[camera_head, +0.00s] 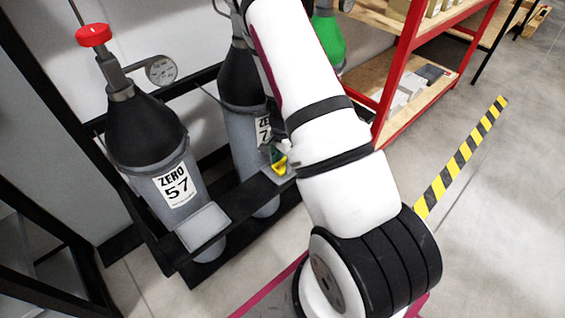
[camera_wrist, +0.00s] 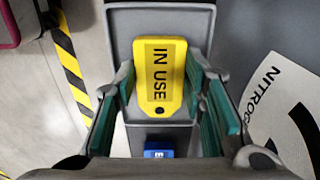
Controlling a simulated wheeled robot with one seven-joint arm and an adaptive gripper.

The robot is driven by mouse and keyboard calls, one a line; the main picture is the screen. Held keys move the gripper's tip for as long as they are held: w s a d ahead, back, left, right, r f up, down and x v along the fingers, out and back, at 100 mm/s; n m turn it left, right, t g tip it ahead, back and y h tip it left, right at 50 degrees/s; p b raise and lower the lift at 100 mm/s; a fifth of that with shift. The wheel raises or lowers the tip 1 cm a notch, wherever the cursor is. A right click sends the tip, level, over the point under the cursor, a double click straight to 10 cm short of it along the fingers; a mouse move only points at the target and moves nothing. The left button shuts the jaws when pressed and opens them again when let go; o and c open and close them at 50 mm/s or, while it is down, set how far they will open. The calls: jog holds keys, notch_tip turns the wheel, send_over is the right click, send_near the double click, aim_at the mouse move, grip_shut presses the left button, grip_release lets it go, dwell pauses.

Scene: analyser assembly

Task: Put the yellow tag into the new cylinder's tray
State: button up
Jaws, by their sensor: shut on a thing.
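The yellow tag (camera_wrist: 160,70), marked IN USE, lies between the teal pads of my gripper (camera_wrist: 160,88) in the wrist view. My gripper is shut on it, over a grey tray (camera_wrist: 122,35). I cannot tell whether the tag touches the tray floor. In the head view the tag (camera_head: 280,166) shows as a small yellow patch beside my gripper (camera_head: 275,157), at the front of the middle grey cylinder (camera_head: 238,125). My arm hides part of that cylinder and most of its tray.
A grey cylinder marked ZERO 57 (camera_head: 145,150) stands at left with an empty-looking tray (camera_head: 203,228). A black rack (camera_head: 235,208) runs in front. A green cylinder (camera_head: 330,38) and red shelf (camera_head: 400,70) stand behind.

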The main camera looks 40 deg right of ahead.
aim_at(282, 165)
jog(key=shift+f, duration=0.15)
jog(key=o, duration=0.8)
notch_tip(282, 165, up, 12)
jog(key=r+p, duration=0.1)
jog(key=p, duration=0.3)
jog(key=s+a+r+n+y, duration=0.1)
jog(key=s+a+r+n, duration=0.25)
jog(key=a+r, duration=0.6)
jog(key=s+a+r+n+y, duration=0.25)
jog(key=a+r+n, duration=0.35)
jog(key=r, duration=0.6)
jog(key=s+a+r+n+h, duration=0.1)
jog(key=s+r+n, duration=0.1)
jog(key=s, duration=0.5)
jog(key=s+a+r+n+h, duration=0.1)
jog(key=s+a+r+n, duration=0.1)
jog(key=s, duration=0.6)
jog(key=s+a+r+n+h, duration=0.1)
jog(key=s+r+n, duration=0.3)
jog(key=s, duration=0.4)
jog(key=shift+s+a+r+t+h, duration=0.1)
jog(key=shift+a+r+t+h, duration=0.25)
jog(key=shift+r, duration=0.3)
